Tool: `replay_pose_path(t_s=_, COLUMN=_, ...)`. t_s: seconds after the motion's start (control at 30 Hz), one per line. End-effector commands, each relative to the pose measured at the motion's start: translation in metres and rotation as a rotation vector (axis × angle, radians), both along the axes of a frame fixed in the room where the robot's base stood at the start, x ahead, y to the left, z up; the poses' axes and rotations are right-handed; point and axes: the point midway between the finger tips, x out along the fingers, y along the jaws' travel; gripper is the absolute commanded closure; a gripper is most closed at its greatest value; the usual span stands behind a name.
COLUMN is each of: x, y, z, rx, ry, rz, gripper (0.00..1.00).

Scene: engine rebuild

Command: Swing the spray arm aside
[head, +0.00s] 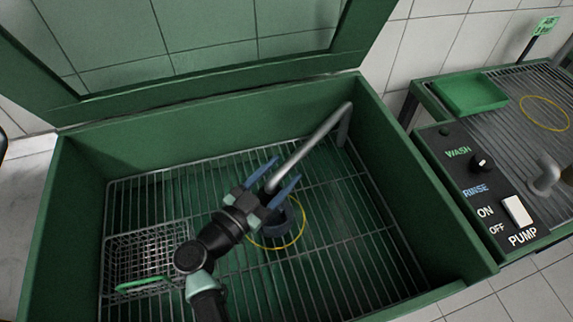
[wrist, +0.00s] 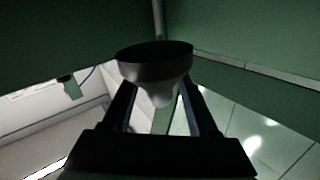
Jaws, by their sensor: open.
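The spray arm (head: 310,150) is a grey pipe. It rises at the back right corner of the green wash tank, bends, and slants down to the left over the grate. My gripper (head: 286,170) is over the middle of the tank, its two blue fingers open and on either side of the pipe's lower end. In the wrist view a dark round piece with a pale tapered part (wrist: 155,70), seemingly the spray arm's end, sits between the fingers (wrist: 160,98). Whether the fingers touch it I cannot tell.
The tank (head: 205,130) has its lid up at the back. A wire basket (head: 150,250) stands on the grate at left. A dark part (head: 285,221) lies by a yellow ring (head: 303,226) below my gripper. A control panel (head: 480,190) is at right.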

Motion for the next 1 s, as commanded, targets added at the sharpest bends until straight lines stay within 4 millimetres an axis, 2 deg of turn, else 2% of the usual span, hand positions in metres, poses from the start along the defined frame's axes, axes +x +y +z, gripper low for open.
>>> replay_pose_path(t_s=0.2, x=0.015, y=-0.011, z=0.000, rx=0.000, ry=-0.002, rz=0.001, gripper=0.41)
replay_pose_path(t_s=0.47, x=0.016, y=-0.011, z=0.001, rx=0.000, ry=-0.002, rz=0.002, gripper=0.41)
replay_pose_path(t_s=0.8, x=0.016, y=-0.011, z=0.001, rx=0.000, ry=-0.002, rz=0.002, gripper=1.00)
replay_pose_path(t_s=1.0, x=0.016, y=-0.011, z=0.001, rx=0.001, ry=-0.002, rz=0.003, gripper=1.00)
